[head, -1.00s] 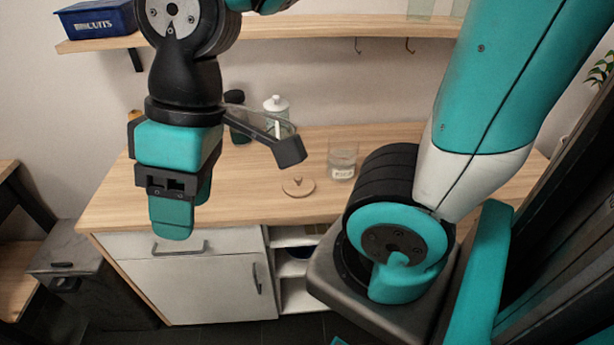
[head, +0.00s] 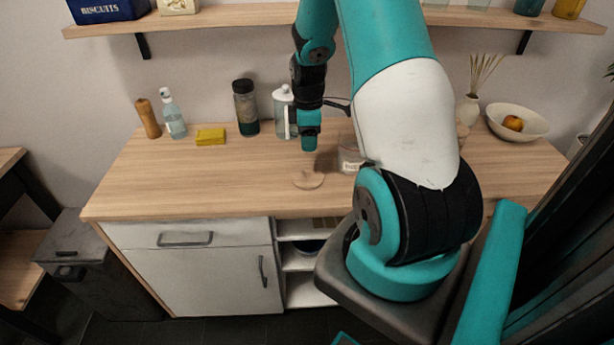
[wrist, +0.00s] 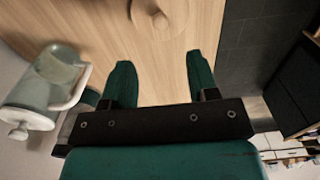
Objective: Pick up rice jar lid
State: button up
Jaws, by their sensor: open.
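The rice jar lid (head: 308,179) is a round, flat wooden disc with a small knob. It lies on the wooden counter (head: 220,180), left of and in front of the glass rice jar (head: 349,158), which is partly hidden by my arm. In the wrist view the lid (wrist: 160,16) is at the top edge, ahead of the fingertips and partly cut off. My gripper (head: 309,143) hangs above the counter, behind the lid in the head view. In the wrist view its two fingers (wrist: 160,75) are apart with nothing between them.
A white-lidded glass jug (head: 284,112) stands close to my gripper; it also shows in the wrist view (wrist: 45,90). A dark jar (head: 245,108), yellow sponge (head: 210,136), bottle (head: 172,114) and pepper mill (head: 147,119) stand left. A bowl (head: 517,122) is right. The front-left counter is clear.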

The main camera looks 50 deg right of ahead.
aim_at(308, 169)
notch_tip(308, 169, down, 11)
jog(key=p, duration=0.3)
jog(key=shift+w+f, duration=0.1)
jog(key=shift+f, duration=0.05)
grip_shut()
